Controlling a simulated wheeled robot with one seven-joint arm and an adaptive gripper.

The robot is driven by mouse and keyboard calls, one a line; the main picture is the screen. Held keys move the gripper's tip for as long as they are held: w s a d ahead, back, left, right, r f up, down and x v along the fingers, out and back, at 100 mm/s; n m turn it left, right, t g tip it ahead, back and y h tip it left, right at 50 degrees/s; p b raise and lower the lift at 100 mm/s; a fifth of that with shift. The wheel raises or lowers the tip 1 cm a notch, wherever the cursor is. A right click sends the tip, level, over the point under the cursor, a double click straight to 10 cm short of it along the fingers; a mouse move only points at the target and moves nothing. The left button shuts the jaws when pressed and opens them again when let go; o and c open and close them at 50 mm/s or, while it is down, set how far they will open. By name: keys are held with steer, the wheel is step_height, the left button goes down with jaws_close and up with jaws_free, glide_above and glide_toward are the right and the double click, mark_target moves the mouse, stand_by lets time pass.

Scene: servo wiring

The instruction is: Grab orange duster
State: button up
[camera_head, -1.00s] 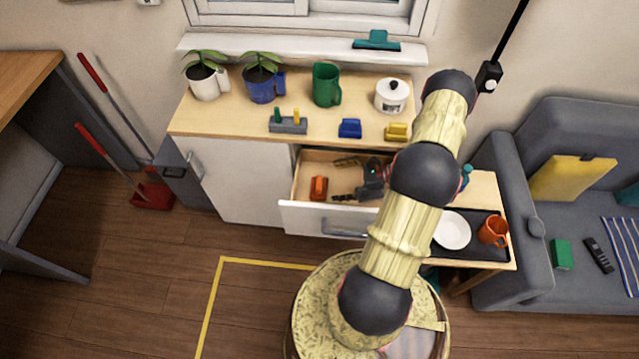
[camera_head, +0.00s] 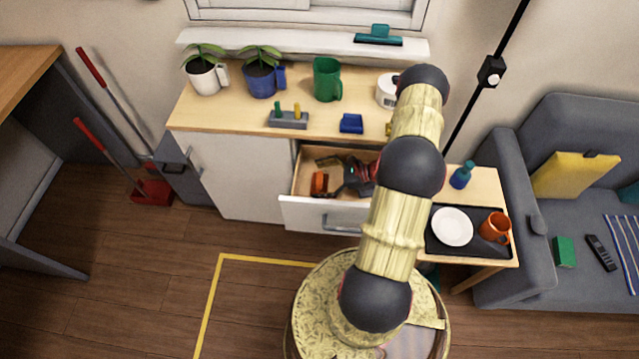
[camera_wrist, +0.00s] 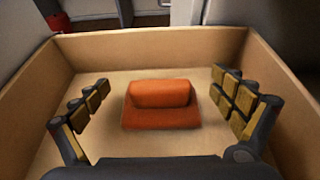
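The orange duster (camera_head: 319,184) lies in the left part of the open drawer (camera_head: 298,211). In the wrist view the duster (camera_wrist: 161,104) lies on the drawer floor, with a rounded orange top on a flat orange base. My gripper (camera_head: 336,177) is inside or just over the drawer, to the right of the duster in the head view. In the wrist view my gripper (camera_wrist: 160,105) is open, one finger on each side of the duster. There is a visible gap on both sides, and nothing is held.
The drawer walls (camera_wrist: 150,45) surround the gripper closely. The counter (camera_head: 225,118) above holds two potted plants, a green mug (camera_head: 326,80), a blue block (camera_head: 351,123) and other items. A side table at right carries a tray with a white plate (camera_head: 452,227) and orange mug (camera_head: 495,227).

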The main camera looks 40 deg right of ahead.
steer(key=shift+c, duration=1.1)
steer(key=c, duration=1.1)
steer(key=shift+c, duration=0.5)
